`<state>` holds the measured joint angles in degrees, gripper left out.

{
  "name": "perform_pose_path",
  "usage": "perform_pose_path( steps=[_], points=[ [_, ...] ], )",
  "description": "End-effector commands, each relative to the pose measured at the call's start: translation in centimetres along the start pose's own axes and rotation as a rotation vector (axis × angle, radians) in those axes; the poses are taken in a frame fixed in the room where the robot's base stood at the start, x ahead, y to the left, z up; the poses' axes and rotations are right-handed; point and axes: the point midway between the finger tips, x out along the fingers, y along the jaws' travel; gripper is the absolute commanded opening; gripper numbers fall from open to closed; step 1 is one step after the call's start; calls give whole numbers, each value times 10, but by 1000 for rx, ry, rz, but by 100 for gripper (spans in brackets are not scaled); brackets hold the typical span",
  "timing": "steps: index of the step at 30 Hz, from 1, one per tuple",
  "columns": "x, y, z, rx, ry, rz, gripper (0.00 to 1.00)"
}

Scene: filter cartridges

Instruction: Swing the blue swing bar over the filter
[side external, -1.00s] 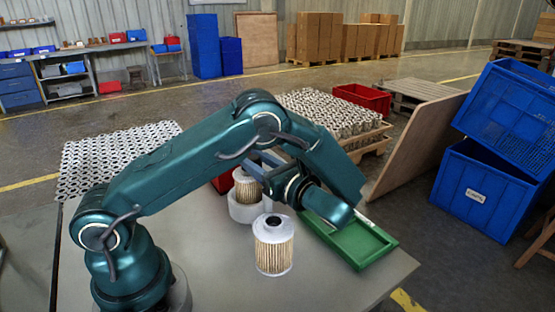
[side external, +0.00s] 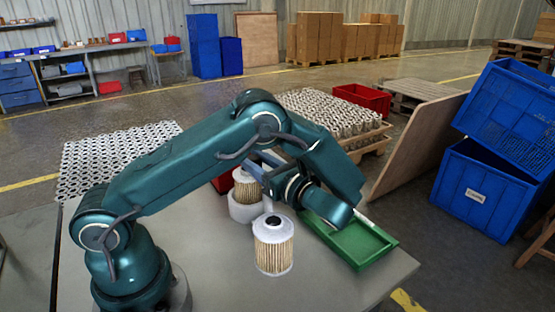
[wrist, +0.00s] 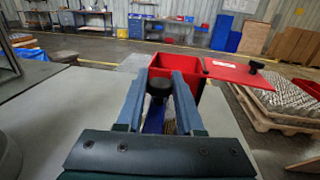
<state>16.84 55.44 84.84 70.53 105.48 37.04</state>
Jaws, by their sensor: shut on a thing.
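My gripper (wrist: 162,80) is shut on the black knob (wrist: 160,87) of the blue swing bar (wrist: 154,120), which shows between the fingers in the wrist view. A pleated filter (side external: 246,190) with a white top stands upright in a round white holder (side external: 244,211) in the side view. My gripper (side external: 254,168) is close above this filter and partly hides its top. In the wrist view only a beige sliver of the filter (wrist: 170,127) shows beside the bar. In the side view the bar is mostly hidden, so its exact position over the filter is unclear.
A second filter (side external: 273,248) stands loose on the table in front of the holder. A green tray (side external: 381,256) lies to the right, under my wrist. A red box (wrist: 182,64) with a red lid (wrist: 238,72) is beyond the fingers.

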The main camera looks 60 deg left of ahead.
Motion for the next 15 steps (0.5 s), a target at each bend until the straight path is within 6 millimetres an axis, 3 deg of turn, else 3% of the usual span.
perform_pose_path(
  steps=[15],
  points=[
    [-2, -6, 0, 3, 0, -122, 0]
  ],
)
